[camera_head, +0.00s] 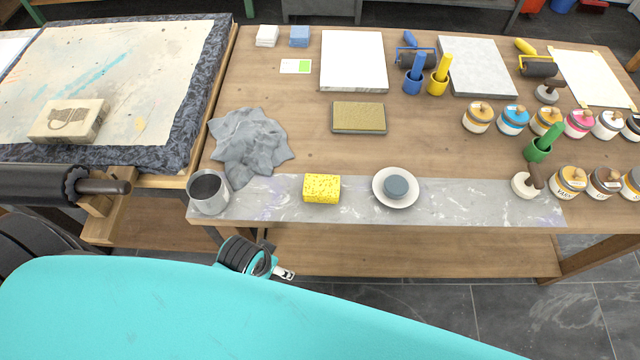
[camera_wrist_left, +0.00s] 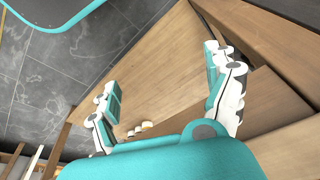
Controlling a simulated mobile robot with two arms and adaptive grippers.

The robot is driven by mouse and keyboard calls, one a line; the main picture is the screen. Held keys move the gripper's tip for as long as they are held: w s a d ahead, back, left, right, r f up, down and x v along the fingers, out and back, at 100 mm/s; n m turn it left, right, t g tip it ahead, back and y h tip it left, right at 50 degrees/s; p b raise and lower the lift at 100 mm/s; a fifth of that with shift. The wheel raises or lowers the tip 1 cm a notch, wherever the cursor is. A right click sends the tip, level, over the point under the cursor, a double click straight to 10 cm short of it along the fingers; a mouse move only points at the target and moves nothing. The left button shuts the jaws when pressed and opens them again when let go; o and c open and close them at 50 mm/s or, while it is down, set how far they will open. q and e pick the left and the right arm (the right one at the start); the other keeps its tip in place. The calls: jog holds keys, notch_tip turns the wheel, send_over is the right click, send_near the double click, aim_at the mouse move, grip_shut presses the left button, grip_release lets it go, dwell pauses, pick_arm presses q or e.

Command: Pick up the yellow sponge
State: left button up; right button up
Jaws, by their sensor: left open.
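The yellow sponge (camera_head: 321,188) lies on the grey marbled strip (camera_head: 450,200) along the table's front edge, between a metal cup and a white bowl. My left gripper (camera_head: 286,273) is only partly visible in the head view, below and in front of the table edge, nearer to me than the sponge and apart from it. In the left wrist view my left gripper (camera_wrist_left: 165,85) has its two fingers spread wide with nothing between them. The sponge does not show in that view. My right gripper is not in view.
A metal cup (camera_head: 208,191) with dark contents stands left of the sponge. A white bowl (camera_head: 396,187) with a blue-grey piece is to its right. A crumpled grey cloth (camera_head: 248,145) lies behind left. The table's front edge and a lower wooden shelf (camera_head: 420,252) are near my gripper.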

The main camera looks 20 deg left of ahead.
pick_arm(q)
notch_tip(320, 180, up, 11)
jog(key=w+d, duration=0.1)
jog(key=d, duration=0.1)
jog(key=w+d+r+m+h, duration=0.3)
jog(key=w+d+r+m, duration=0.1)
jog(key=w+d, duration=0.35)
notch_tip(320, 180, up, 14)
jog(key=m+g+y, duration=0.3)
jog(key=m, duration=0.6)
send_over(322, 185)
notch_tip(322, 185, down, 11)
jog(key=shift+s+f+p, duration=0.1)
jog(key=shift+f+p, duration=0.1)
jog(key=shift+p, duration=0.1)
jog(key=shift+f, duration=2.7)
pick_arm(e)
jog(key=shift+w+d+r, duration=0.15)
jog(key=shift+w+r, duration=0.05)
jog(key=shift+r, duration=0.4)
